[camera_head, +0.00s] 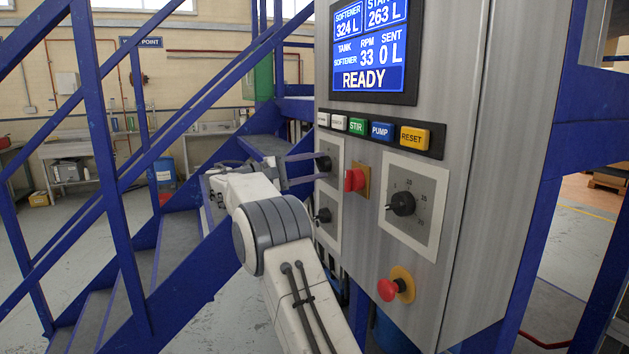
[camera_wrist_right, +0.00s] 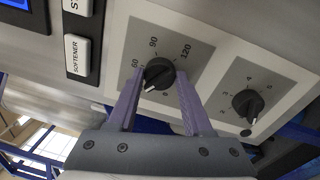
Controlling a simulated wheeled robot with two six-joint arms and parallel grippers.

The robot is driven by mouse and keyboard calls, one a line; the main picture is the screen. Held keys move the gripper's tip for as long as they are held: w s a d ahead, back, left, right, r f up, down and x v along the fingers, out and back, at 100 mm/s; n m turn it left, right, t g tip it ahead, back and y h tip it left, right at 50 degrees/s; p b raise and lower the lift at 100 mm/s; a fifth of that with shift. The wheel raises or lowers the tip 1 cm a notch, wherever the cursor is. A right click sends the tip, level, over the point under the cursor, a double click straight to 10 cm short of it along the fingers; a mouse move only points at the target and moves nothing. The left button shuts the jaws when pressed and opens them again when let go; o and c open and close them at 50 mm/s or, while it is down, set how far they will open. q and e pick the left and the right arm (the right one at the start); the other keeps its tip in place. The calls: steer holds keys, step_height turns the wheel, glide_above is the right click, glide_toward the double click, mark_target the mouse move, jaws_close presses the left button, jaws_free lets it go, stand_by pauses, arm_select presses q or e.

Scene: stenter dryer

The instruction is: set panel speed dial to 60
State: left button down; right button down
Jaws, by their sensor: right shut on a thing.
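The panel speed dial (camera_wrist_right: 160,72) is a round black knob on a grey square plate, marked 60, 90 and 120 in the wrist view. Its white pointer line points to the lower left, below the 60 mark. In the head view the dial (camera_head: 323,163) is the upper left knob on the panel. My right gripper (camera_wrist_right: 160,78) has one finger on each side of the knob and is shut on it. In the head view the right gripper (camera_head: 318,167) reaches the panel from the left. The lower scale marks are partly hidden by the fingers. My left gripper is not in view.
A red switch (camera_head: 355,180), a larger dial (camera_head: 402,203), a smaller dial (camera_head: 323,215) and a red stop button (camera_head: 391,288) are close by. Blue stairs (camera_head: 170,240) stand left.

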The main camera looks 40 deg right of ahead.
steer(key=m+b, duration=0.2)
steer(key=m, duration=0.3)
steer(key=m+g+b, duration=0.1)
steer(key=m+b, duration=0.1)
steer(key=m, duration=0.4)
steer(key=shift+f+y, duration=0.2)
steer(key=shift+y, duration=0.1)
steer(key=shift+m, duration=0.3)
steer(key=shift+c, duration=1.6)
jaws_free()
steer(key=shift+r, duration=0.1)
steer(key=shift+w, duration=0.1)
